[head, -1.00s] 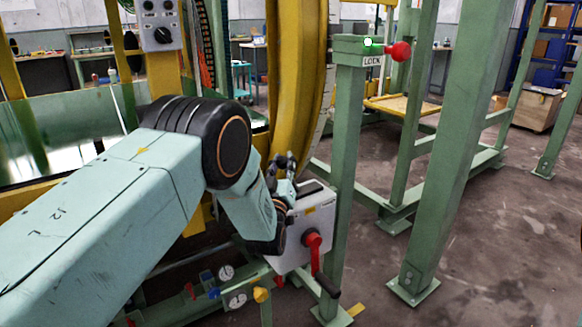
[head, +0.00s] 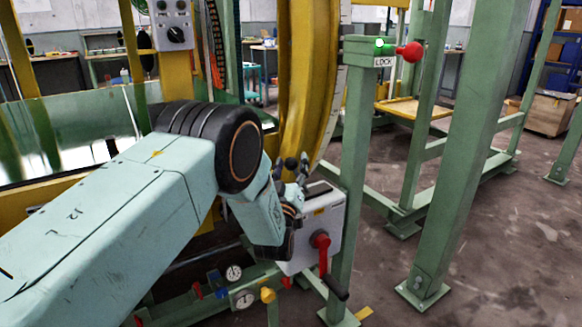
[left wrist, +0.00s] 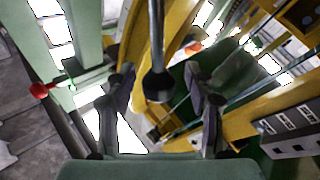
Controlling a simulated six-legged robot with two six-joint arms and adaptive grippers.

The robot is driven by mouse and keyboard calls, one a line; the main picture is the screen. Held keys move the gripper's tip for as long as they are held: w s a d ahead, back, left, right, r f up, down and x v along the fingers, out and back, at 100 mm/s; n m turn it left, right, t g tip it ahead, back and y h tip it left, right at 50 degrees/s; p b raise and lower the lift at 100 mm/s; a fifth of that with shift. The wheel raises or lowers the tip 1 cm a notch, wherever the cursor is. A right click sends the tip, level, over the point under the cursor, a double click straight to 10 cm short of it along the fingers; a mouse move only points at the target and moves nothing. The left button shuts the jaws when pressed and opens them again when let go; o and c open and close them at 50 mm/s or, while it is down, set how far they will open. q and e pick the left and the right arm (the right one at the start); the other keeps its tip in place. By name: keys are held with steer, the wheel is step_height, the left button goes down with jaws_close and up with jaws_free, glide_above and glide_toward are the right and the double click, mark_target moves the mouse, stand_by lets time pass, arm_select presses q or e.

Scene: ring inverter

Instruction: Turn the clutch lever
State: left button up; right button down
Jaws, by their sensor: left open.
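A dark lever with a round black knob (left wrist: 158,88) shows in the left wrist view, between my open left fingers (left wrist: 160,78) with gaps on both sides. In the head view my left gripper (head: 298,172) is just above a grey box on a green post, partly hidden by its own wrist. A red lever (head: 321,248) with a black grip is on the front of that grey box (head: 300,258), below my gripper and apart from it. No label tells which lever is the clutch lever. My right gripper is out of view.
A large yellow ring (head: 306,80) stands behind my gripper. Gauges (head: 234,273) sit low. Open floor (head: 500,250) lies right.

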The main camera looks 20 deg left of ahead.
arm_select(q)
steer(key=shift+s, duration=0.1)
steer(key=v, duration=1.2)
steer(key=s+f+m+g+h, duration=0.1)
steer(key=s+f+m+g, duration=0.1)
steer(key=s+f+g, duration=0.6)
steer(key=s+f+m+g+h, duration=0.2)
steer(key=s+f+g, duration=0.1)
steer(key=f, duration=0.8)
steer(key=s+f+m+g+p, duration=0.1)
steer(key=s+g, duration=0.4)
steer(key=s, duration=1)
steer(key=s+f+m+g+h+p, duration=0.1)
steer(key=s+g, duration=0.4)
steer(key=s, duration=1.1)
step_height(320, 180, down, 2)
steer(key=shift+d+f+g+p, duration=0.2)
steer(key=shift+g+p, duration=0.1)
steer(key=shift+p, duration=0.3)
steer(key=shift+s, duration=0.1)
